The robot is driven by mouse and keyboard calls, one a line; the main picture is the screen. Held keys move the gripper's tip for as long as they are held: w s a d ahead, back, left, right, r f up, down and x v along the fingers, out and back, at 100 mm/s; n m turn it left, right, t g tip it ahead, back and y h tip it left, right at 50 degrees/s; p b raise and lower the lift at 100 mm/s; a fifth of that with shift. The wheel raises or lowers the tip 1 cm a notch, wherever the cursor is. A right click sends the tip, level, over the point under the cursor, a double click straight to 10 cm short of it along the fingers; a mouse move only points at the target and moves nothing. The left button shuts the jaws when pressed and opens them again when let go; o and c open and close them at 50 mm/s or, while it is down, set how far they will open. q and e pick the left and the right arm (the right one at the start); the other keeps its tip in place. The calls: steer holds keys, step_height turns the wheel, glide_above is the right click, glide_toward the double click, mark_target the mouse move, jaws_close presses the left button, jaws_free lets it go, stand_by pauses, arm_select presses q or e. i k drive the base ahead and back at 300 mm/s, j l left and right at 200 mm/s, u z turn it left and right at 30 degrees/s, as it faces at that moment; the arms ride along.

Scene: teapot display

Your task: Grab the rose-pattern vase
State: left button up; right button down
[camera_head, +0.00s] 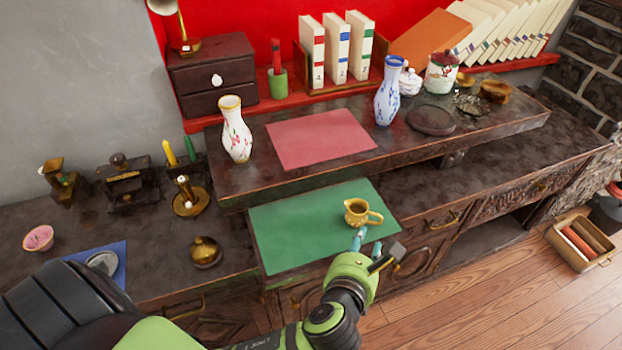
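The rose-pattern vase (237,138) is white with small red flowers and a gold rim. It stands upright near the left end of the raised shelf, left of the pink mat (320,138). My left gripper (368,244) is over the front edge of the green mat (300,235), well to the right of and nearer than the vase. Its two fingertips are apart, with nothing seen between them. My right gripper is not in view.
A small gold pitcher (358,213) is just beyond my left gripper's fingertips. A blue-patterned vase (388,95) stands right of the pink mat. A brass candle holder (190,198) and round gold pot (206,252) are on the lower left counter. The green mat's left part is clear.

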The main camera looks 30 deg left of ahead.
mark_target(236, 137)
steer(key=u, duration=1.4)
